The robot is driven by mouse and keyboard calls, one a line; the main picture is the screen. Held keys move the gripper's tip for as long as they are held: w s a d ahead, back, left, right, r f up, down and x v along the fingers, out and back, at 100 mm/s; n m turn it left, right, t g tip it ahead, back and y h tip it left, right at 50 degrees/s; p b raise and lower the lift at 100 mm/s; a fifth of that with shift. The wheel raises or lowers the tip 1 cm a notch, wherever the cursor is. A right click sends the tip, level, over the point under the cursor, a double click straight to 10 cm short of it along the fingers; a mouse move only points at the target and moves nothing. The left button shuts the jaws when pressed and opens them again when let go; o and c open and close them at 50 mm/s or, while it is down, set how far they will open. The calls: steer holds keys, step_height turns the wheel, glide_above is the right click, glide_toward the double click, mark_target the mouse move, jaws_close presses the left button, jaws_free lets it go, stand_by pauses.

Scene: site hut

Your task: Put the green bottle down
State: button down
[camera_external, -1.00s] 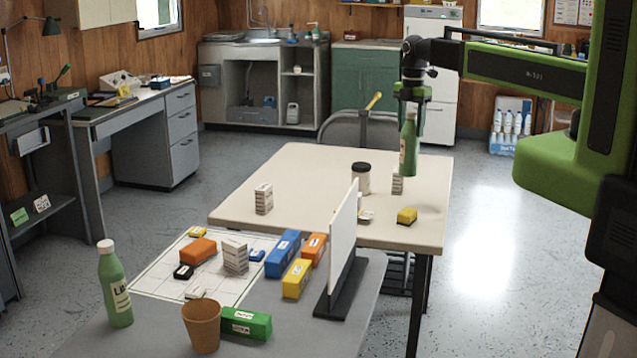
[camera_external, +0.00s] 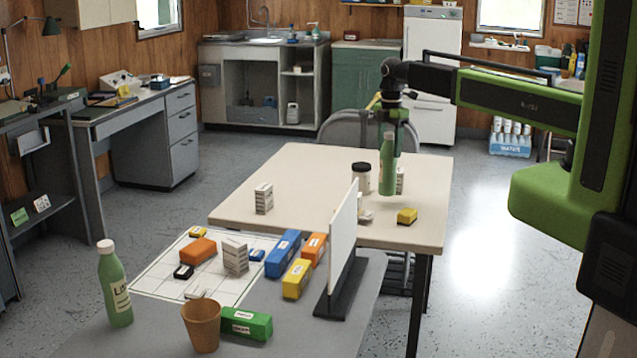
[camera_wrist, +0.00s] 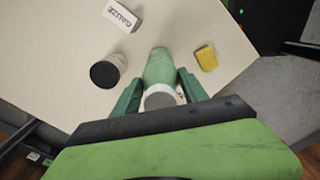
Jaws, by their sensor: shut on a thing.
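My gripper (camera_external: 393,122) is shut on a green bottle (camera_external: 387,170) with a pale cap, over the cream table (camera_external: 300,170). The bottle hangs upright, its lower end at or just above the tabletop; I cannot tell if it touches. In the wrist view the bottle (camera_wrist: 160,68) sits between the two green fingers of my gripper (camera_wrist: 160,90). A second green bottle (camera_external: 114,290) with a label stands on the grey table at the front left.
Near the held bottle are a dark-lidded jar (camera_external: 361,180), a yellow block (camera_external: 406,216) and white boxes, one marked GAUZE (camera_wrist: 122,16). A white upright panel (camera_external: 344,235) stands on the grey table in front. The cream table's left and back are mostly clear.

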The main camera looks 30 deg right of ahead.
mark_target(389, 159)
step_height(389, 159, down, 4)
steer(key=b, duration=0.4)
steer(key=shift+f, duration=0.25)
steer(key=shift+r, duration=0.25)
steer(key=shift+f, duration=0.15)
steer(key=c, duration=0.6)
jaws_free()
